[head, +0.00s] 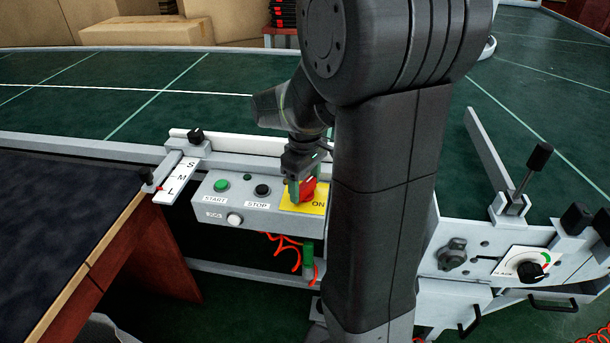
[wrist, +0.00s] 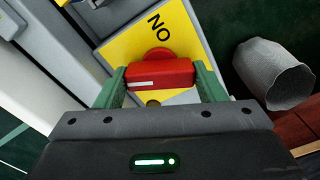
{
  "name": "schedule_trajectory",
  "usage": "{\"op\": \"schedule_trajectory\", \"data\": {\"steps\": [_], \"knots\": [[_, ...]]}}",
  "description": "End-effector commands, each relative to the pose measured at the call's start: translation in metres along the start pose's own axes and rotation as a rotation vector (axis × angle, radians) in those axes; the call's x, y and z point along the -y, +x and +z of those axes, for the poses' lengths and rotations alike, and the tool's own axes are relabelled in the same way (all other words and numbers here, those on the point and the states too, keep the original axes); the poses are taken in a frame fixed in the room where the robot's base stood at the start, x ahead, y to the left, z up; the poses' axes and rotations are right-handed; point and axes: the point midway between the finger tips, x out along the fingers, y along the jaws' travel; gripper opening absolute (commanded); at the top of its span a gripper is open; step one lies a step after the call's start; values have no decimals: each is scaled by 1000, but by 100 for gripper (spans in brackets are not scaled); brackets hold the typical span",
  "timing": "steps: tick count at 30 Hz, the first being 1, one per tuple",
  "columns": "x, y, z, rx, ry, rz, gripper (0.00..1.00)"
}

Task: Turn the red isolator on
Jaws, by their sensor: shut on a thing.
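The red isolator (head: 308,189) sits on a yellow plate (head: 288,202) at the right end of the grey control box. In the wrist view the isolator's red handle (wrist: 160,74) is a bar with a white line, and the word ON shows on the yellow plate (wrist: 125,48) near it. My gripper (head: 299,188) is over the isolator. In the wrist view its green fingers (wrist: 160,84) stand at both ends of the red handle, shut on it. The white line lies along the bar, roughly across the picture. My arm hides the right part of the plate in the head view.
The grey control box (head: 226,211) carries a green START button (head: 221,185), a black STOP button (head: 262,190) and a white JOG button (head: 234,219). A size slide marked S, M, L (head: 180,178) is to the left. A dark table (head: 50,215) stands at left.

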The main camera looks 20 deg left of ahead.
Motion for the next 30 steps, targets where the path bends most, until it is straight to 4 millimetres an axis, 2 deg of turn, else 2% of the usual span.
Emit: {"op": "schedule_trajectory", "data": {"steps": [1,30], "knots": [[0,-4,0,1,43,-1,41],[-1,-2,-1,-2,924,1,41]]}}
